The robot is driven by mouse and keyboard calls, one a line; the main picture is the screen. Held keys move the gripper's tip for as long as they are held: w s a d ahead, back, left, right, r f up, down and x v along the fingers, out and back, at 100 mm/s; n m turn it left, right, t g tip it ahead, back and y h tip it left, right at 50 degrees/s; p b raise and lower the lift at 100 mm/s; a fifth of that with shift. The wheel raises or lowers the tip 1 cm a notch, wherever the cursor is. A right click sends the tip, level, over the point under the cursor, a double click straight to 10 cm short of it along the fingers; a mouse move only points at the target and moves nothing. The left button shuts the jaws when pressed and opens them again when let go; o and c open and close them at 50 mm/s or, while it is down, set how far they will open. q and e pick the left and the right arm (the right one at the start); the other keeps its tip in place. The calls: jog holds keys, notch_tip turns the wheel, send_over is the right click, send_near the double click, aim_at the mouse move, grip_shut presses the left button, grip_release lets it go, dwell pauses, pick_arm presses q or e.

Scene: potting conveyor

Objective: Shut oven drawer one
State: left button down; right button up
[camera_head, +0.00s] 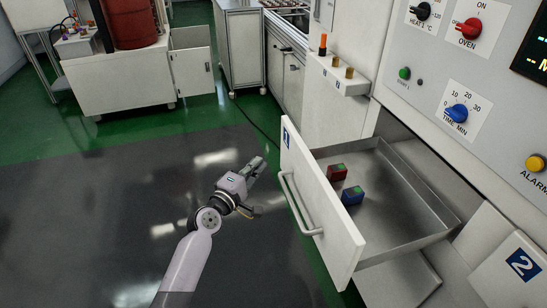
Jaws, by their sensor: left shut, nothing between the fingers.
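Oven drawer one (310,192) stands pulled out of the oven front, with a white front panel, a blue "1" label and a long bar handle (296,205). My left gripper (258,165) is shut and empty. In the picture it is left of the drawer front, apart from the handle. My right gripper is not in view.
The oven's control panel (450,60) with knobs and buttons is above the drawer. A second drawer front labelled "2" (522,264) is at the lower right. A white cabinet with a red barrel (130,22) stands at the back left. The grey floor on the left is clear.

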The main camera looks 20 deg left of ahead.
aim_at(282, 147)
pick_arm(q)
jog(key=w+d, duration=0.3)
jog(key=w, duration=0.1)
jog(key=shift+w+d, duration=0.3)
jog(key=shift+d, duration=0.05)
